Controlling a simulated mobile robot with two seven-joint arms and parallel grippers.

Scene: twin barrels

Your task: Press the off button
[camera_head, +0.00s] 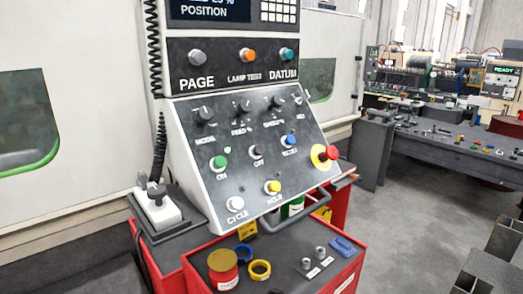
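The off button (256,151) is a small dark round button in the middle of the sloped grey control panel (240,180), with the label OFF under it. The green ON button (220,162) is to its left, and the blue RESET button (290,141) is to its right. The white CYCLE button (235,204) and the yellow HOLD button (273,187) sit below it. A large red mushroom button on a yellow base (328,153) is at the panel's right edge. Neither gripper is in view.
A handle bar (300,212) juts out under the panel. Open floor (385,230) lies right; a workbench (440,146) stands behind.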

